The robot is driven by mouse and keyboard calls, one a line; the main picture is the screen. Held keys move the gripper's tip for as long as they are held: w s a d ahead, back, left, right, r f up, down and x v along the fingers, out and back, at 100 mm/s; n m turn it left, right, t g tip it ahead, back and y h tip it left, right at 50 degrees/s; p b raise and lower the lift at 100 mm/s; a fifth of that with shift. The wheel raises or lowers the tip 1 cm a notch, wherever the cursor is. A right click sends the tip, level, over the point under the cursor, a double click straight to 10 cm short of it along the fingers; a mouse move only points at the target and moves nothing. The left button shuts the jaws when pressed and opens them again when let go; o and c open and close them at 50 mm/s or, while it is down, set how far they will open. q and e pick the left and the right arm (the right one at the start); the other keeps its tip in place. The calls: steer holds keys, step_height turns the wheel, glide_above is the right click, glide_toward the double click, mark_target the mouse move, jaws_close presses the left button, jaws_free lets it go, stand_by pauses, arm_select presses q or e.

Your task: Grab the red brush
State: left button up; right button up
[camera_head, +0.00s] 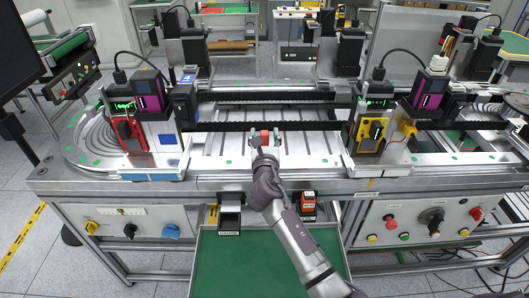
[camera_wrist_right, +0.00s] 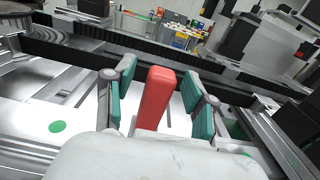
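The red brush (camera_wrist_right: 156,98) stands upright between the fingers of my right gripper (camera_wrist_right: 158,102) in the right wrist view. Gaps show between it and the teal finger pads on both sides, so the gripper is open around it and not closed on it. In the head view, a small red part of the brush (camera_head: 265,134) shows between the fingertips of the right gripper (camera_head: 266,141), over the grey slotted bed of the machine. The lower end of the brush is hidden by the gripper's body. My left gripper is in neither view.
Machine units with black and purple boxes stand left (camera_head: 150,103) and right (camera_head: 372,128) of the bed. A dark rail (camera_head: 230,126) runs just behind the gripper. A black holder (camera_head: 229,222) and an orange-red holder (camera_head: 308,205) hang at the front, above a green tray (camera_head: 232,262).

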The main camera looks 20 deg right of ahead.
jaws_close()
steer(key=shift+r, duration=0.1)
steer(key=shift+r, duration=0.55)
steer(key=r, duration=0.2)
steer(key=d+r+p, duration=0.1)
steer(key=shift+d+r, duration=0.1)
steer(key=shift+r, duration=0.25)
steer(key=d+r, duration=0.6)
steer(key=d, duration=0.4)
steer(key=shift+w+d, duration=0.25)
